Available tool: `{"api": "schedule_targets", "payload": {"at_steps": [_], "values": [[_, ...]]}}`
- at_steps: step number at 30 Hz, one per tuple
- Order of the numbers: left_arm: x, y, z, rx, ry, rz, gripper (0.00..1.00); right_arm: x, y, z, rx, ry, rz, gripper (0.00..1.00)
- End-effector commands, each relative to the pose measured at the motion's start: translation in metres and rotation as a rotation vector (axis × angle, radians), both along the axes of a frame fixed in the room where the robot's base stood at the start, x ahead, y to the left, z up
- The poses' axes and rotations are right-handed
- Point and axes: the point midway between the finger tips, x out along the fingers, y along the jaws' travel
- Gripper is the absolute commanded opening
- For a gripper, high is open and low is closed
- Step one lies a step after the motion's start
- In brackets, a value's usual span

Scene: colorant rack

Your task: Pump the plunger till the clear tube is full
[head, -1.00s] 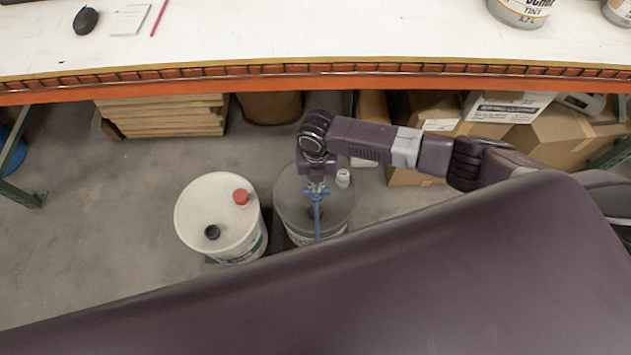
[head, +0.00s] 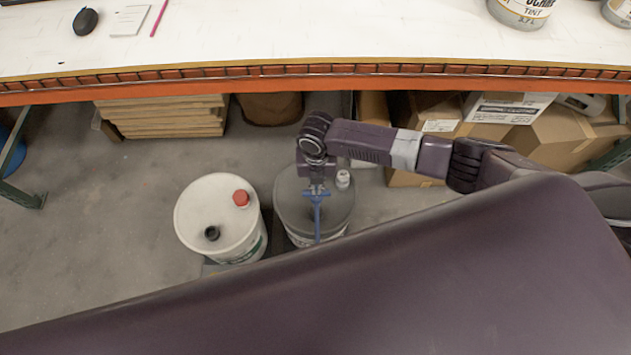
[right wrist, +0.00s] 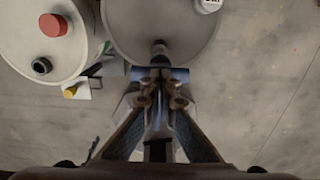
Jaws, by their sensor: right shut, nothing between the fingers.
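A blue pump plunger (head: 317,212) stands upright at the grey-lidded bucket (head: 289,205) in the head view. My right gripper (head: 317,189) is directly over the plunger's top, shut with nothing held between its fingers. In the right wrist view, the closed fingertips (right wrist: 158,84) are at the blue plunger handle (right wrist: 145,73), in front of the grey lid (right wrist: 165,20). Whether they touch the handle cannot be told. I cannot make out a clear tube or its fill level. My left gripper is not in view.
A white bucket (head: 211,195) with a red cap and a black cap stands left of the grey one. A white workbench (head: 300,35) with an orange edge runs across the back, with boxes (head: 540,140) beneath. The floor at left is clear.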

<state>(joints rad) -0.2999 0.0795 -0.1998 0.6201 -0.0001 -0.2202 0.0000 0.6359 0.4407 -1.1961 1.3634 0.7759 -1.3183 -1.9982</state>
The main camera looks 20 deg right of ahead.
Motion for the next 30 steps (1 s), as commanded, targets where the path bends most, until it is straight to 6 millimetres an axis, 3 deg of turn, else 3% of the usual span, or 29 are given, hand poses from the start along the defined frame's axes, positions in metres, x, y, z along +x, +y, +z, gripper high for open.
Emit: {"api": "schedule_targets", "payload": {"at_steps": [15,30], "values": [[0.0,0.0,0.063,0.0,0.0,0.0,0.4,-0.001,0.0,0.065,0.0,0.002,0.001,0.0],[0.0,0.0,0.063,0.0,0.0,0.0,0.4,0.0,0.0,0.066,0.0,0.0,0.0,0.0]]}}
